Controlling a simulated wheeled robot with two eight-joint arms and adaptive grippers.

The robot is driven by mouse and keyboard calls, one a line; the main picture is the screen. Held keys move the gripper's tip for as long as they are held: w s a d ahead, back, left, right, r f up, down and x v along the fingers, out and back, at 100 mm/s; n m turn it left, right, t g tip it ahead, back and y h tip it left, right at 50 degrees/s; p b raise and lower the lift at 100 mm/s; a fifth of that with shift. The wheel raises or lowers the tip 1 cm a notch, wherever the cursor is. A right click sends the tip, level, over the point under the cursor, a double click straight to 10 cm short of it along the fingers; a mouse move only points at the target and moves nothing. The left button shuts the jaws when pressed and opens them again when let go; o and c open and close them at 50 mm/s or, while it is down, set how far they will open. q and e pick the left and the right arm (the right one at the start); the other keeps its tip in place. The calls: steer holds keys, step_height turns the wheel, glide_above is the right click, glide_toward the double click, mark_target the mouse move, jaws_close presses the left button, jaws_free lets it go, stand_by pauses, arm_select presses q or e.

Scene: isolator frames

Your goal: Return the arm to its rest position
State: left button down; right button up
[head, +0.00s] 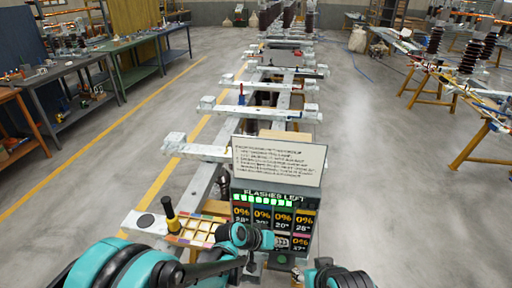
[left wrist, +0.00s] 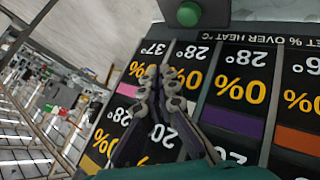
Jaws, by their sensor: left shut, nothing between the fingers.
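My left arm comes in from the lower left, teal and dark grey. My left gripper (head: 288,242) is in front of the lower part of a dark display panel (head: 234,197). In the left wrist view the two fingers of the left gripper (left wrist: 160,72) lie close together, shut and empty, in front of the panel's percent and degree readouts (left wrist: 242,88). Whether the fingertips touch the panel cannot be told. A teal part of my right arm (head: 338,277) shows at the bottom edge; its gripper is out of view.
A green button (left wrist: 188,13) sits beside the readouts. A white text sign (head: 278,160) stands above the panel. Left of it are a compartment tray (head: 203,230) and a yellow-and-black handled tool (head: 170,214). Metal frames extend behind; workbenches (head: 75,75) stand left. The floor beside is clear.

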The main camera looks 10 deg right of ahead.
arm_select(q)
steer(key=s+a+r+n+t+y, duration=0.1)
steer(key=s+a, duration=0.4)
steer(key=a, duration=0.5)
steer(key=s+a+r+n+t+y, duration=0.1)
steer(key=s+a+r+y, duration=0.3)
steer(key=a, duration=0.7)
steer(key=s+a+r+n+t+y, duration=0.1)
steer(key=s+a+r+y, duration=0.2)
steer(key=s+a+r, duration=0.3)
steer(key=s+a, duration=0.1)
steer(key=a, duration=0.4)
steer(key=shift+s+n, duration=0.3)
steer(key=shift+n, duration=0.1)
arm_select(e)
steer(key=shift+c, duration=0.3)
jaws_close()
